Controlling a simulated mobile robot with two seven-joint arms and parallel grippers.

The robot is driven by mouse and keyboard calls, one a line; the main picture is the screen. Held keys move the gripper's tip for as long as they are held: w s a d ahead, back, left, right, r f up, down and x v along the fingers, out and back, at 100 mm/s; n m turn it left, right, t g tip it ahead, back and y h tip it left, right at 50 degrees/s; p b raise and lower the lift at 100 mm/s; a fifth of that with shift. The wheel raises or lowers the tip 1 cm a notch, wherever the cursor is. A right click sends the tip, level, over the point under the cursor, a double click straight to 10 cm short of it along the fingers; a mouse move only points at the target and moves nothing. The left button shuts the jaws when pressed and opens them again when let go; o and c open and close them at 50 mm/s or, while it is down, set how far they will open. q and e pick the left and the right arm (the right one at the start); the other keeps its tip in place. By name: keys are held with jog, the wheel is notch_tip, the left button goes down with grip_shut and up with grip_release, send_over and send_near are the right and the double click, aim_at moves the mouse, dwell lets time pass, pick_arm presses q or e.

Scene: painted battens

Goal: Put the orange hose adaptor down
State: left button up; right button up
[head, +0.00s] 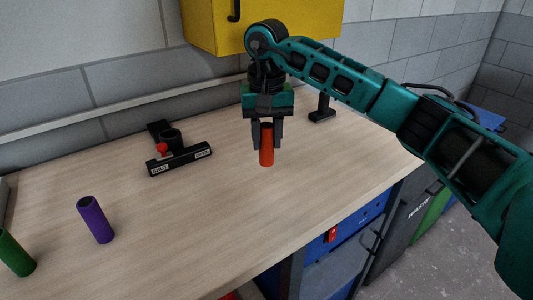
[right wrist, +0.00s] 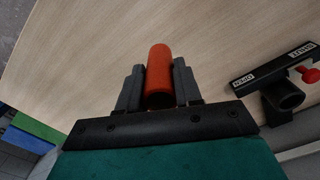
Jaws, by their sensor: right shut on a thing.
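The orange hose adaptor (head: 266,148) is an upright orange-red tube in the head view, over the middle of the wooden worktop. My right gripper (head: 267,138) comes from above and is shut on it, one finger on each side. In the right wrist view the adaptor (right wrist: 159,72) shows between the two dark fingers of the right gripper (right wrist: 159,85). I cannot tell for sure whether its lower end touches the worktop (head: 190,215). My left gripper is in neither view.
A purple tube (head: 96,220) and a green tube (head: 15,254) stand at the left. A black fixture (head: 180,160) with a red knob and labels stands behind, left of the gripper. A small black stand (head: 322,110) is at the back right. Worktop in front of the adaptor is clear.

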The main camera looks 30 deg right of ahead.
aim_at(267, 153)
notch_tip(267, 153, down, 4)
jog(key=shift+f, duration=0.2)
jog(key=o, duration=1)
jog(key=shift+f, duration=0.1)
jog(key=shift+o, duration=0.2)
